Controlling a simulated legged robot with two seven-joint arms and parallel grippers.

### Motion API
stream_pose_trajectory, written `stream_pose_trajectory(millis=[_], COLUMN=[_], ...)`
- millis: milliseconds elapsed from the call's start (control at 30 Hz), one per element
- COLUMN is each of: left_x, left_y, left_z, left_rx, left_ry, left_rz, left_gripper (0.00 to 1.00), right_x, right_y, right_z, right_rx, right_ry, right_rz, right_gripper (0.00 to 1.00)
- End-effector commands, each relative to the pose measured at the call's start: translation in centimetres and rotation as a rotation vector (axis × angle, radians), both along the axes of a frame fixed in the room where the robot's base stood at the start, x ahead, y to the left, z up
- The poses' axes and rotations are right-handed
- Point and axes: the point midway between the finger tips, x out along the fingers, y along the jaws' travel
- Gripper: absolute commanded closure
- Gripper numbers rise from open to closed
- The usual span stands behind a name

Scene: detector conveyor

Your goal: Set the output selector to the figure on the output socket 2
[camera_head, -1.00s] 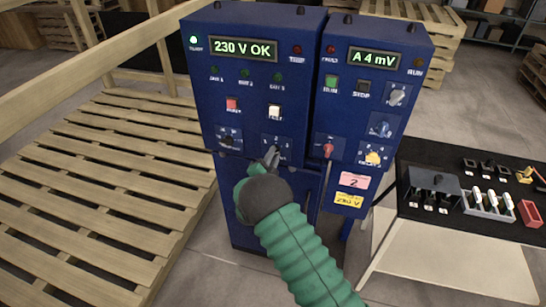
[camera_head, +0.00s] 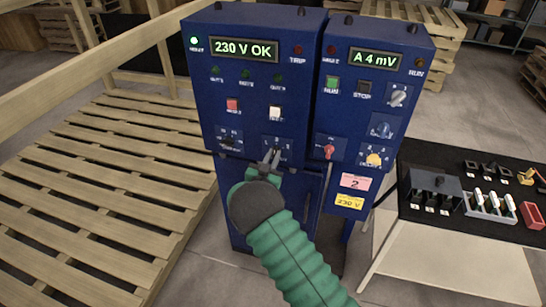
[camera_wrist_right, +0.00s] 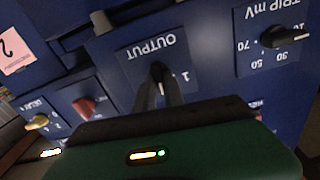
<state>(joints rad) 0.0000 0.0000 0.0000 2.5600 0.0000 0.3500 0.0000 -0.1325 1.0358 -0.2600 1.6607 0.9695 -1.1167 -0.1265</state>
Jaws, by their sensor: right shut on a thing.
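The output selector (camera_wrist_right: 158,70) is a small dark knob on a blue panel marked OUTPUT, upside down in the right wrist view. A figure 1 shows beside it; the other figures and where the knob points are hidden by the fingers. In the head view the selector plate (camera_head: 287,143) is partly covered by my gripper. My right gripper (camera_head: 274,156) is shut on the selector knob; its fingers (camera_wrist_right: 160,92) also show in the right wrist view. A pink label (camera_head: 354,182) on the right cabinet reads 2. My left gripper is out of view.
The TRIP mV knob (camera_wrist_right: 280,38) and a red lever (camera_head: 328,151) are close by. The left display (camera_head: 243,49) reads 230 V OK; the right one (camera_head: 374,60) reads A 4 mV. A black bench (camera_head: 420,222) with parts stands right; a pallet (camera_head: 100,190) lies left.

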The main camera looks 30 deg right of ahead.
Motion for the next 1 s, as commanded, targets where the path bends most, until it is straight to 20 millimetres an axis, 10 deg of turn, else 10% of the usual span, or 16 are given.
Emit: stream_pose_trajectory(millis=[767, 800, 1000], left_x=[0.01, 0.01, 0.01], left_y=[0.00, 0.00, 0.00], left_z=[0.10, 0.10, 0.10], left_rx=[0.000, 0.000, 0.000], left_ry=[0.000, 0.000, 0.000], left_rz=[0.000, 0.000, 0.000], left_gripper=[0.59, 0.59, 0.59], right_x=[0.09, 0.10, 0.08], right_y=[0.13, 0.14, 0.10], right_z=[-0.10, -0.10, -0.05], right_rx=[-0.068, -0.068, -0.069], right_ry=[0.084, 0.084, 0.083], right_rz=[0.002, 0.002, 0.002], right_gripper=[1.00, 0.82, 0.65])
